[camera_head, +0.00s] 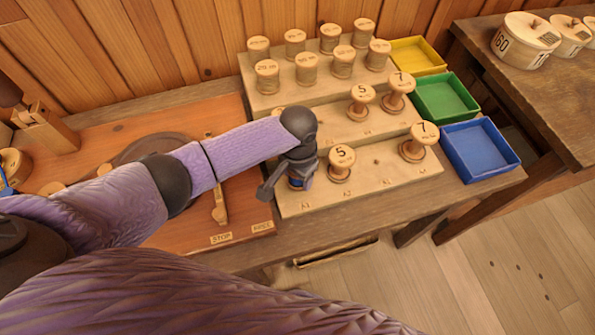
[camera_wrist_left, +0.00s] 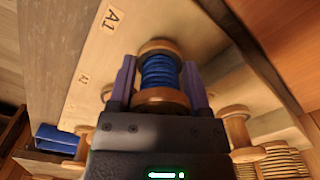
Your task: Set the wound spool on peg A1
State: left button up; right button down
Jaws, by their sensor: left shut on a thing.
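My left gripper (camera_head: 299,178) is shut on the wound spool, which shows blue thread between pale wooden flanges in the left wrist view (camera_wrist_left: 158,72). In the head view the gripper hides most of the spool, with a little blue showing. The gripper is over the front left end of the stepped wooden rack (camera_head: 375,192), just behind the A1 label (camera_head: 306,206). That label also shows in the left wrist view (camera_wrist_left: 113,18). Peg A1 is hidden, so I cannot tell whether the spool is around it. My right gripper is not in view.
On the front step, a spool marked 5 (camera_head: 341,163) stands close right of the gripper, and one marked 7 (camera_head: 419,142) farther right. More spools stand on the steps behind. Yellow (camera_head: 418,56), green (camera_head: 446,98) and blue (camera_head: 480,150) trays sit at the right.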

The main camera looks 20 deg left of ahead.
pick_arm(q)
jog(key=shift+f+b, duration=0.4)
jog(key=shift+f, duration=0.25)
jog(key=o, duration=1)
jog(key=shift+c, duration=0.2)
jog(key=shift+r, duration=0.1)
notch_tip(320, 180, up, 11)
jog(key=p, duration=1.2)
jog(key=shift+r, duration=0.15)
jog(key=shift+f, duration=0.2)
